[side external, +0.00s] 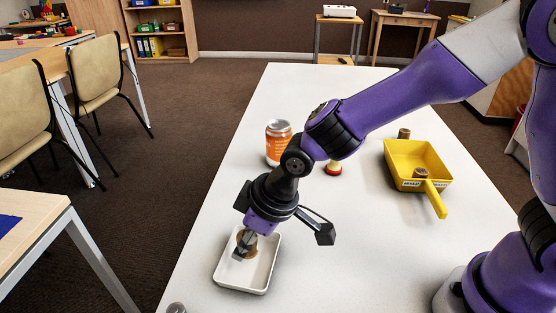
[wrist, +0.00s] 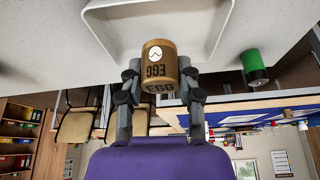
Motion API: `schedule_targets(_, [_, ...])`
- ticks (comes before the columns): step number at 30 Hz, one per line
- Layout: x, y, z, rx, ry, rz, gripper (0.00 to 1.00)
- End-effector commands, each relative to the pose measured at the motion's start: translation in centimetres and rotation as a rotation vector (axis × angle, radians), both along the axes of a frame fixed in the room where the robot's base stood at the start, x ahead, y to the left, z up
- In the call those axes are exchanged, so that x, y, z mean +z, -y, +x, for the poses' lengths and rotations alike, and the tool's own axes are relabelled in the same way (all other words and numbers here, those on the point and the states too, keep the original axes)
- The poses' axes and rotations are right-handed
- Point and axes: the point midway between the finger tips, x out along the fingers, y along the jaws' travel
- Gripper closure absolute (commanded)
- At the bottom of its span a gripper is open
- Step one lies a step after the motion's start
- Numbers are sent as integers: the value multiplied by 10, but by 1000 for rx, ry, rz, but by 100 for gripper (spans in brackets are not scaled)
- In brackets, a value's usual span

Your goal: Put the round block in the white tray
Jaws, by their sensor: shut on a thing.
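The round block (wrist: 160,62) is a short brown cylinder with a white egg picture and the word EGG on it. My gripper (side external: 245,248) is shut on it, with a finger on each side in the wrist view. The white tray (side external: 229,288) is shallow and rectangular, near the front of the table in the side view. The gripper and block are over or inside the tray; I cannot tell whether the block touches its floor. The tray (wrist: 222,32) also shows behind the block in the wrist view. Part of the block is hidden by the fingers.
An orange can (side external: 278,145) stands behind my gripper. A small red and yellowish thing (side external: 333,169) lies right of it. A yellow scoop (side external: 432,158) holds a brown cylinder (side external: 421,173); another (side external: 404,133) stands behind. A green and black cylinder (wrist: 254,66) is beside the tray.

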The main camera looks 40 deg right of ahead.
Motion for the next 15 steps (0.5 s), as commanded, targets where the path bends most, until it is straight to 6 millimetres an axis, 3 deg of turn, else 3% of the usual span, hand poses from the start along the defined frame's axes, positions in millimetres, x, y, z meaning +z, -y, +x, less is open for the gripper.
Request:
schedule_targets(5, [-25, 0, -1, 0, -4, -3, 84])
schedule_targets(15, [-28, 0, -1, 0, -1, -2, 84])
